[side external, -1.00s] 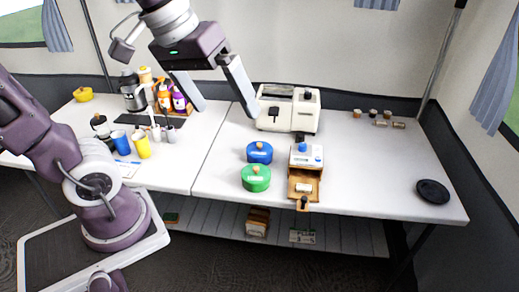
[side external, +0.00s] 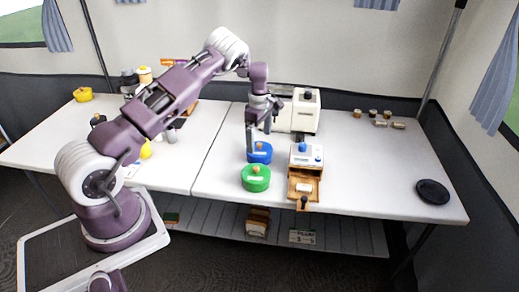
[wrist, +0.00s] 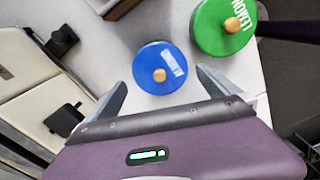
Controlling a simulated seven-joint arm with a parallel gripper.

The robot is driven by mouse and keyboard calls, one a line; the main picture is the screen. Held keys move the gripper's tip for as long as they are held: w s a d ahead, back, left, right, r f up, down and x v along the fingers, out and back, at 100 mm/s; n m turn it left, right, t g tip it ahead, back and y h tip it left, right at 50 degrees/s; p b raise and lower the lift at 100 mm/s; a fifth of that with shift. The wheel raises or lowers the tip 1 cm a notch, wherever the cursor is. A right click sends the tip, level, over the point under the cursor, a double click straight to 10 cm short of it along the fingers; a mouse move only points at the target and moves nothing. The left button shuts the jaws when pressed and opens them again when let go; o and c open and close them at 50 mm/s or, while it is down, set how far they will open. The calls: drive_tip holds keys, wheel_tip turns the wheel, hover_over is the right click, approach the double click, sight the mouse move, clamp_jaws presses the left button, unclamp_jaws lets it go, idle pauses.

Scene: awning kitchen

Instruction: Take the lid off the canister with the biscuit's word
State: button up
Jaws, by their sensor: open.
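A round blue canister (side external: 264,157) with a blue lid and a wooden knob stands on the table; the wrist view shows its pale label (wrist: 173,63), too blurred to read. My gripper (side external: 258,141) is open above the blue canister. In the wrist view its fingertips (wrist: 161,80) lie left and right of the blue lid's knob, with nothing held. I cannot make out a biscuit.
A wooden box with a pulled-out drawer (side external: 303,188) stands right of the canisters, a white-and-blue piece on top. A cream appliance (side external: 305,112) stands behind. A black round plate (side external: 433,191) lies at the right. Small jars (side external: 372,113) stand at the back right. The right tabletop is mostly clear.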

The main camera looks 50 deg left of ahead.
wheel_tip(320, 180, down, 3)
drive_tip(key=shift+r, duration=0.2)
drive_tip(key=c, duration=1.1)
wheel_tip(320, 180, up, 9)
drive_tip(key=shift+f, duration=0.1)
drive_tip(key=s+a, duration=0.4)
drive_tip(key=a, duration=0.1)
approach(232, 153)
drive_tip(key=shift+m, duration=0.4)
wheel_tip(232, 153, down, 6)
drive_tip(key=shift+d+f, duration=0.1)
drive_tip(key=shift+f, duration=0.15)
